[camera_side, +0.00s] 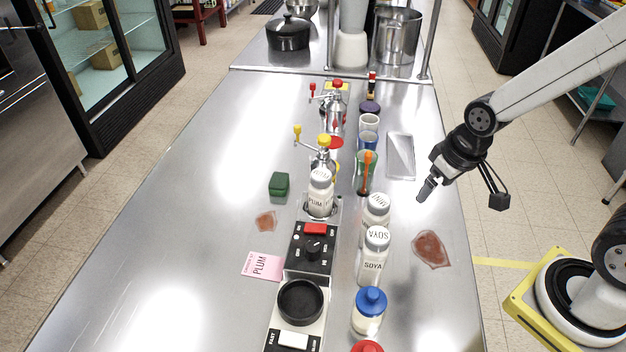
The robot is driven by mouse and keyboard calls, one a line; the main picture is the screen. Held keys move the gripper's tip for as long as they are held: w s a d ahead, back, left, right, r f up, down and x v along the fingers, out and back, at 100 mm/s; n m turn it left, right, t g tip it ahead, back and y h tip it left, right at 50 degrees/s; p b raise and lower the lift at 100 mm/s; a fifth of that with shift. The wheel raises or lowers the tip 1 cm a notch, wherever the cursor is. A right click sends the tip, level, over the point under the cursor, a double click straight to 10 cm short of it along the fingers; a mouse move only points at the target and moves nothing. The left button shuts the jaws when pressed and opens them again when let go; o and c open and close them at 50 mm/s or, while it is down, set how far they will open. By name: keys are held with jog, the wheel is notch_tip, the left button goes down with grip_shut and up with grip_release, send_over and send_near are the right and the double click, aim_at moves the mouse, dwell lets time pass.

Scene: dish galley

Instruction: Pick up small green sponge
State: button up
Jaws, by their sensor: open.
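The small green sponge (279,185) is a dark green block lying on the steel table, left of the row of bottles and dispensers. Nothing touches it. My gripper (428,190) hangs above the right part of the table, well to the right of the sponge, with its fingers pointing down and left. It is open and nothing shows between its fingers. The row of bottles and cups stands between my gripper and the sponge.
A white PLUM bottle (320,194), SOYA bottles (373,256), a glass with an orange item (366,174) and a black control unit (311,249) fill the middle. A pink PLUM card (262,266) and a reddish stain (265,221) lie nearer. The table's left side is clear.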

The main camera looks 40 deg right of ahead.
jog(key=w+a+r+n, duration=0.2)
jog(key=w+a+r, duration=0.15)
jog(key=w, duration=0.45)
jog(key=w+a+r+n, duration=0.2)
jog(key=w+r, duration=0.2)
jog(key=w, duration=0.5)
jog(key=n+g+y, duration=0.1)
jog(key=n+g, duration=0.1)
jog(key=n, duration=0.3)
send_over(279, 180)
notch_tip(279, 180, down, 3)
jog(key=f, duration=1)
jog(key=shift+s+d+f, duration=0.25)
jog(key=shift+s+d, duration=0.05)
jog(key=shift+d, duration=0.05)
jog(key=shift+w+a+f, duration=0.1)
jog(key=shift+w+f, duration=0.05)
jog(key=shift+f, duration=1.15)
jog(key=shift+f, duration=0.1)
jog(key=shift+w+a+f, duration=0.1)
jog(key=shift+f, duration=1.15)
jog(key=shift+w+a+f, duration=0.1)
jog(key=shift+f, duration=1.15)
